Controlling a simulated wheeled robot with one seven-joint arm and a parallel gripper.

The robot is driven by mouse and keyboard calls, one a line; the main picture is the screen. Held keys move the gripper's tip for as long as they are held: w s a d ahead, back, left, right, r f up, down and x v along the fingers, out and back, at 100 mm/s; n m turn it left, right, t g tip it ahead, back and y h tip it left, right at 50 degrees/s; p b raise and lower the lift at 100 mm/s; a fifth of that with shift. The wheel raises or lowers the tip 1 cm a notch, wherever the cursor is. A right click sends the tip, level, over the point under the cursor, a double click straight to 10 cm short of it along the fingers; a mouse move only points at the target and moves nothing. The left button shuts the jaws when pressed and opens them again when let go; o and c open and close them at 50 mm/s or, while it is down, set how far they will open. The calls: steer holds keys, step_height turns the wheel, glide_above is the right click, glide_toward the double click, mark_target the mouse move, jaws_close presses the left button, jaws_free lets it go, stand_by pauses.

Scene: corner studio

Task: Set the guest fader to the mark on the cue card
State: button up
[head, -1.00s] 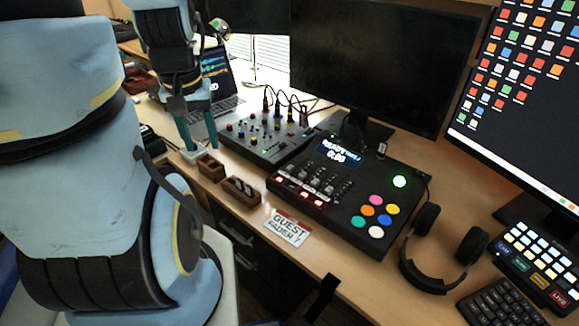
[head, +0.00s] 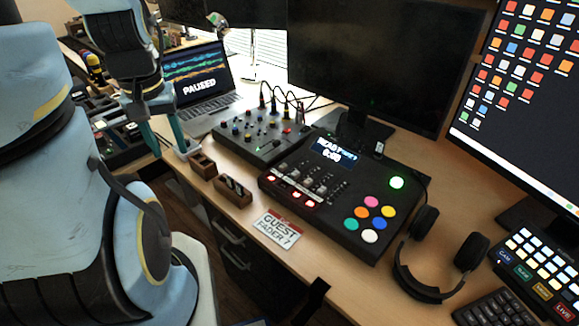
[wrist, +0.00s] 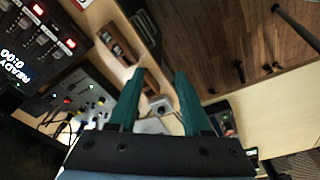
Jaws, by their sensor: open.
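The cue card (head: 278,230) lies on the desk in front of the black console and reads "GUEST FADER 7". The black console (head: 335,185) has a row of faders (head: 303,182) at its left, red-lit buttons along the front edge and a small lit display. I cannot tell which fader is the guest one. My gripper (head: 168,150) is open and empty, pointing down near the desk's left front edge, well left of the console. In the wrist view my gripper (wrist: 159,72) shows two spread teal fingers; the console (wrist: 50,60) is at upper left.
A grey mixer (head: 255,135) with plugged cables stands between my gripper and the console. Small wooden boxes (head: 232,190) sit along the front edge. A laptop (head: 200,85) reads "PAUSED". Headphones (head: 440,250) lie right of the console; a dark monitor (head: 370,60) stands behind.

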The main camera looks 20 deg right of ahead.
steer(key=m+g, duration=0.2)
steer(key=m, duration=0.9)
glide_toward(295, 172)
steer(key=f, duration=0.8)
steer(key=shift+s+d+f, duration=0.1)
steer(key=shift+s+f, duration=0.05)
steer(key=shift+s, duration=0.1)
steer(key=shift+c, duration=0.3)
jaws_close()
